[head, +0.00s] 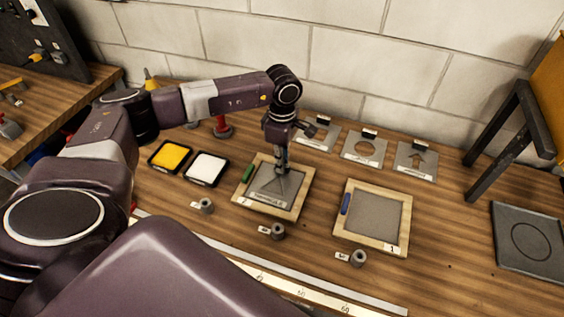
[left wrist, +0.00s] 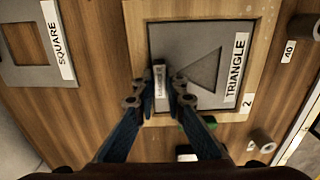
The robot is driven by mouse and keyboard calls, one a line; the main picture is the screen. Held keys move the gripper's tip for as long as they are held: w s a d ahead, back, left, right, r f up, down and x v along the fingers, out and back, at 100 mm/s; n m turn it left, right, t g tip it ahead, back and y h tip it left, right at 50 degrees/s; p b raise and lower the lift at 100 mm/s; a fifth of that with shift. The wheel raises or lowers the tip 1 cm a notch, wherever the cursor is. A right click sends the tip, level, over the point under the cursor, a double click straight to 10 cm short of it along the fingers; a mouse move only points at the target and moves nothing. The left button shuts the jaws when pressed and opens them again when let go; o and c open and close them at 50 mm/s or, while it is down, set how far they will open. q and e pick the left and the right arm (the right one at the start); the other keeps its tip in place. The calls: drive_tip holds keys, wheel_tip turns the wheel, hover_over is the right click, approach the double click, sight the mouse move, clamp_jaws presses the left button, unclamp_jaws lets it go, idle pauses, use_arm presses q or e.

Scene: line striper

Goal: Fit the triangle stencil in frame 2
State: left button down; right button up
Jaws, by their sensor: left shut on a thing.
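The triangle stencil (head: 268,189) is a grey plate with a triangular cut-out and a TRIANGLE label. It also shows in the left wrist view (left wrist: 185,42). It lies within the opening of wooden frame 2 (head: 295,208), roughly square to its sides; I cannot tell whether it is fully seated. The frame's rim (left wrist: 268,25) shows in the left wrist view, with its 2 label. My left gripper (head: 281,170) points down over the stencil, its fingers (left wrist: 161,88) shut on the stencil's small upright tab. My right gripper is not in view.
Frame 1 (head: 400,240) stands to the right. Square (head: 316,138), circle (head: 376,153) and arrow (head: 425,167) stencils lie behind. Yellow (head: 171,156) and white (head: 207,167) pads sit left. Small grey cylinders (head: 278,231) stand in front, before a ruler strip (head: 300,292). A dark tray (head: 510,255) is far right.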

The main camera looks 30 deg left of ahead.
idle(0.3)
use_arm(q)
drive_tip(key=c, duration=1.9)
unclamp_jaws()
drive_tip(key=shift+o, duration=0.3)
drive_tip(key=shift+r, duration=0.1)
drive_tip(key=shift+r+p, duration=2.25)
drive_tip(key=shift+r, duration=1.65)
